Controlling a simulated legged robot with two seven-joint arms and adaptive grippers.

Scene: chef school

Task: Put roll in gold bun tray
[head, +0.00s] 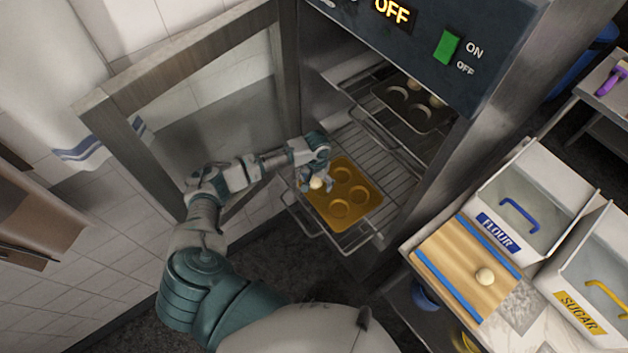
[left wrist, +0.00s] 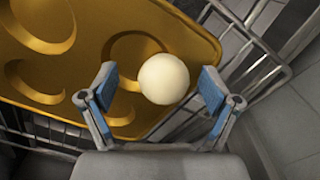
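The gold bun tray (head: 369,207) lies on a pulled-out wire rack in the open oven. It fills the upper left of the left wrist view (left wrist: 85,75). A pale round roll (left wrist: 164,78) is between the fingers of my left gripper (left wrist: 158,90), over the edge of a tray cup; I cannot tell whether it rests in the cup. Gaps show on both sides of the roll, so the gripper is open. In the head view the roll (head: 316,183) is partly hidden by my left gripper (head: 317,186). The other visible cups are empty. My right gripper is not in view.
A dark tray (head: 398,118) is on the upper rack. The open oven door (head: 130,150) stands left of my arm.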

